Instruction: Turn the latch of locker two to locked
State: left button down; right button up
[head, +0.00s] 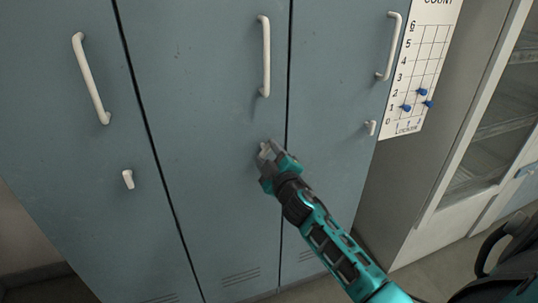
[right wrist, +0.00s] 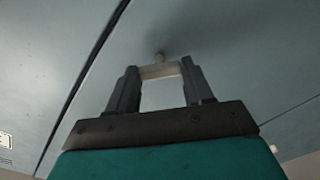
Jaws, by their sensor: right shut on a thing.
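Three blue-grey locker doors stand side by side, each with a white handle. The middle door (head: 205,150) has its handle (head: 266,55) near its right edge. My right gripper (head: 268,152) is at this door, below the handle. It is shut on the door's small pale latch, which is mostly hidden in the head view. In the right wrist view the latch (right wrist: 160,70) lies crosswise between the fingertips, with its short stem on the door. Its exact angle on the door is hard to tell. My left gripper is not in view.
The left door's latch (head: 128,179) and right door's latch (head: 371,127) both look roughly upright. A white count board (head: 428,60) with several blue pegs hangs right of the lockers. A glass-fronted cabinet (head: 480,130) stands farther right. Space before the left door is clear.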

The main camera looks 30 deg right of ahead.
jog(key=n, duration=0.3)
jog(key=shift+n, duration=2.3)
jog(key=o, duration=1)
jog(key=shift+o, duration=0.2)
jog(key=v, duration=1.3)
jog(key=shift+b, duration=0.3)
